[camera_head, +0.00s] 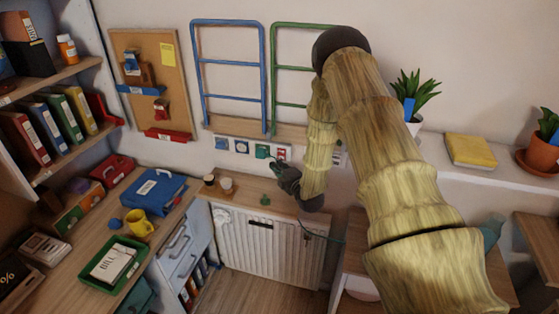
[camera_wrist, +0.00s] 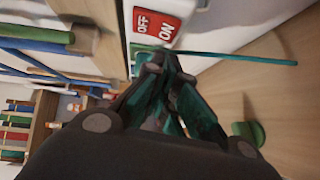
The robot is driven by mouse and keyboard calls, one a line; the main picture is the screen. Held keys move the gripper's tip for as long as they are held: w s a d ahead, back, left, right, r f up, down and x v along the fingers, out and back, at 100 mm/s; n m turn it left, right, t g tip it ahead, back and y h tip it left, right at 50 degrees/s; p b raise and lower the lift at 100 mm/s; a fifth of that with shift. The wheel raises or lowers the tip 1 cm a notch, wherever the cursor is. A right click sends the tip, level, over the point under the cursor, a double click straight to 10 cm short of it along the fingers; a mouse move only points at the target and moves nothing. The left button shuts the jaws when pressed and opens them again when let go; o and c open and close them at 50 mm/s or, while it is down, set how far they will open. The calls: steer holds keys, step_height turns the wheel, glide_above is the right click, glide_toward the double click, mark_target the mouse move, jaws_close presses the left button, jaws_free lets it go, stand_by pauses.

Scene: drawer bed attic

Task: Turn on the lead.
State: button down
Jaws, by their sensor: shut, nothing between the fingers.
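The lead is a white strip (camera_head: 241,146) along the wall above the desk, below the blue and green racks. A blue plug (camera_head: 221,143) and a green plug (camera_head: 262,151) sit in it. Its red rocker switch, marked OFF and ON, shows in the wrist view (camera_wrist: 157,24) and as a small red patch in the head view (camera_head: 283,153). I cannot tell which way the rocker is tipped. My gripper (camera_head: 281,171) is shut and empty, just below the switch. In the wrist view its fingertips (camera_wrist: 155,62) are close to the ON side; contact is unclear.
A teal cord (camera_wrist: 240,57) runs out near the fingertips. A small green object (camera_wrist: 248,133) lies on the wooden top, also in the head view (camera_head: 265,200). Cups (camera_head: 225,184) stand left of my gripper. A white radiator-like panel (camera_head: 262,245) is below.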

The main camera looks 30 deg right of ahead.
steer(key=shift+w+d+f+p, duration=0.2)
steer(key=shift+w+d+p, duration=0.2)
steer(key=shift+w+d, duration=0.45)
steer(key=shift+f, duration=0.1)
steer(key=s+a+f+b, duration=0.1)
steer(key=s+a+b, duration=0.2)
steer(key=s, duration=0.9)
steer(key=b, duration=0.3)
steer(key=shift+s+f+b, duration=0.15)
steer(key=shift+f+b, duration=0.15)
steer(key=shift+a, duration=0.1)
